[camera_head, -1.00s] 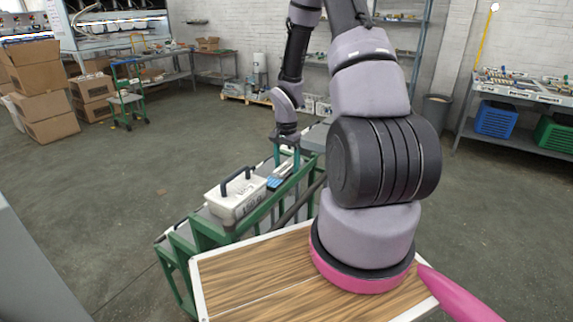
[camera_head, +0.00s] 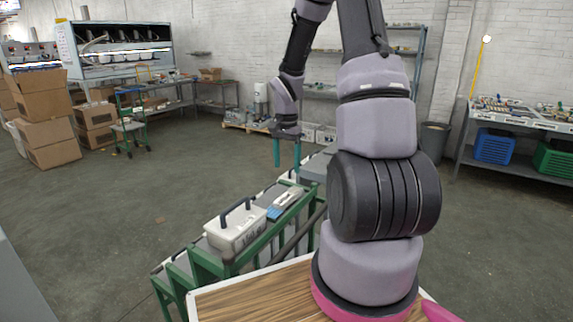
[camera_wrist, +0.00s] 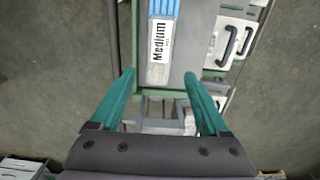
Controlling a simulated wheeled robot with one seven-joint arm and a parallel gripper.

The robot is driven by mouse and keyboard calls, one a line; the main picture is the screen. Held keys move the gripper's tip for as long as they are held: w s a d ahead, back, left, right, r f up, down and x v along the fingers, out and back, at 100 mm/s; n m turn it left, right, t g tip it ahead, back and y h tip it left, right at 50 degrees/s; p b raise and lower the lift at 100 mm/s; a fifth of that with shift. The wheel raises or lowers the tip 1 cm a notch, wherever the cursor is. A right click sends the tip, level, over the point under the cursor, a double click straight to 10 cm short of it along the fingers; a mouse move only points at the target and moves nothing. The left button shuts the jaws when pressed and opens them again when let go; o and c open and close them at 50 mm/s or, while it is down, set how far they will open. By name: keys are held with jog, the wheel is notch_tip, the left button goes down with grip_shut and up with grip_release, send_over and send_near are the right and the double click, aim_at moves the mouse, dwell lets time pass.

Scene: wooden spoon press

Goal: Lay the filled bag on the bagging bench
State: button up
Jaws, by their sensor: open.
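A slim blue and white packet, which I take to be the filled bag (camera_head: 286,202), lies flat on a grey top with a green frame, which may be the bagging bench (camera_head: 262,249). In the wrist view the bag (camera_wrist: 163,38) shows a white label reading "Medium", and its far end is cut off by the picture edge. My gripper (camera_head: 287,160) hangs above and apart from the bag, its two teal fingers pointing down. In the wrist view my gripper (camera_wrist: 161,80) is open with nothing between its fingers.
A white box with a dark handle (camera_head: 235,232) stands beside the bag on the green-framed structure. A wood-grained board (camera_head: 262,300) lies in front. Cardboard boxes (camera_head: 48,130) are stacked at left. Open floor (camera_head: 130,200) lies to the left.

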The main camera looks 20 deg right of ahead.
jog(key=s+a+r+n+t, duration=0.2)
jog(key=s+r, duration=0.5)
jog(key=r, duration=0.5)
jog(key=s+a+r+n+t, duration=0.3)
jog(key=s+a+r, duration=0.2)
jog(key=r, duration=0.8)
jog(key=shift+s+a+y, duration=0.2)
jog(key=shift+s+y, duration=0.1)
jog(key=shift+s, duration=0.6)
jog(key=shift+o, duration=0.3)
jog(key=s+a+r+n+t+y, duration=0.1)
jog(key=s+a+r+n+t, duration=0.1)
jog(key=s, duration=0.4)
jog(key=shift+s+a+r+y, duration=0.2)
jog(key=shift+s+r+y, duration=0.15)
jog(key=shift+r, duration=0.5)
jog(key=m+g+h, duration=0.2)
jog(key=m+g, duration=0.5)
send_over(287, 196)
notch_tip(287, 196, down, 30)
notch_tip(287, 196, down, 11)
jog(key=shift+w+d+r, duration=0.1)
jog(key=shift+d, duration=0.05)
jog(key=c, duration=1.2)
